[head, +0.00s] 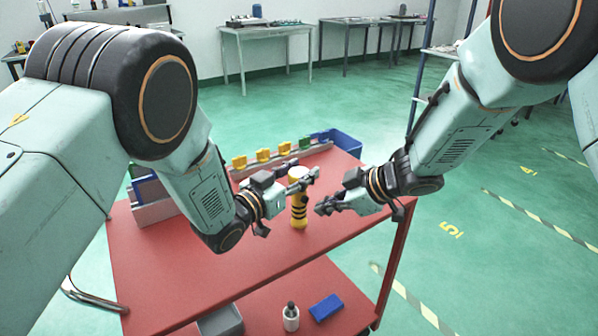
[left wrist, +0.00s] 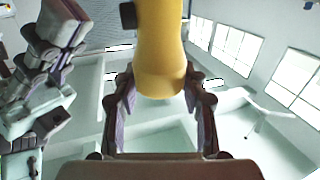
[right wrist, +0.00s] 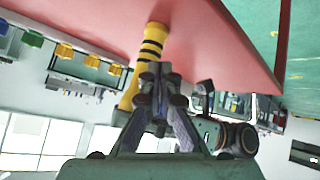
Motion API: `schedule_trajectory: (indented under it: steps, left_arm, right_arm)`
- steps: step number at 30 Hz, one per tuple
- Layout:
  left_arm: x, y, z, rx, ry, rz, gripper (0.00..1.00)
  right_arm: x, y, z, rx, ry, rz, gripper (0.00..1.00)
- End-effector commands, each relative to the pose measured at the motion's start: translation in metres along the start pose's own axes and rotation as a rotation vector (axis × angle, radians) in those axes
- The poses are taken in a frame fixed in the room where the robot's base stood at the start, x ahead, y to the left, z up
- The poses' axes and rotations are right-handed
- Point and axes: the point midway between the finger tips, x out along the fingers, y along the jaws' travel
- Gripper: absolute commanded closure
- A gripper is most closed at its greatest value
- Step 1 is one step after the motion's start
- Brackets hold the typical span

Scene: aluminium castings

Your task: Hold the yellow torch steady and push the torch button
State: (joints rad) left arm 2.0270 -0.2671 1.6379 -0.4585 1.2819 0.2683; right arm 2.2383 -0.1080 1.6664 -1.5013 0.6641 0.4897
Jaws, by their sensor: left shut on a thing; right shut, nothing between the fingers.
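The yellow torch (head: 299,214) with black bands stands upright on the red table (head: 200,285) in the head view. My left gripper (head: 302,181) is shut on its upper part. In the left wrist view the torch's yellow body (left wrist: 162,50) is between the fingers, and a small black button (left wrist: 128,15) shows on its left side. My right gripper (head: 322,207) is shut and empty, just right of the torch. In the right wrist view its closed fingertips (right wrist: 157,75) overlap the torch (right wrist: 150,45); I cannot tell whether they touch.
A grey rack with yellow and green pieces (head: 263,156) and a blue bin (head: 338,142) stand along the table's back edge. A white bottle (head: 290,317) and a blue block (head: 326,307) are on the lower shelf. The table's front is clear.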

Motion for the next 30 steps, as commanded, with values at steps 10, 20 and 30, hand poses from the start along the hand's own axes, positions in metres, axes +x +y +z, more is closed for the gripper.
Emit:
schedule_trajectory:
  steps: [10,20,30]
  left_arm:
    - [0.0,0.0002,0.0004,0.0,-0.001,0.0,0.96]
    - [-0.0001,0.0003,0.0004,0.0,-0.001,0.0,0.96]
    - [-0.0001,0.0002,0.0005,0.0,-0.001,0.0,0.96]
  right_arm:
    - [0.0115,0.008,-0.0085,-0.001,0.0,0.0,1.0]
    - [0.0113,0.0079,-0.0085,0.0,0.0,0.0,1.0]
    - [0.0112,0.0079,-0.0084,0.0,0.0,0.0,1.0]
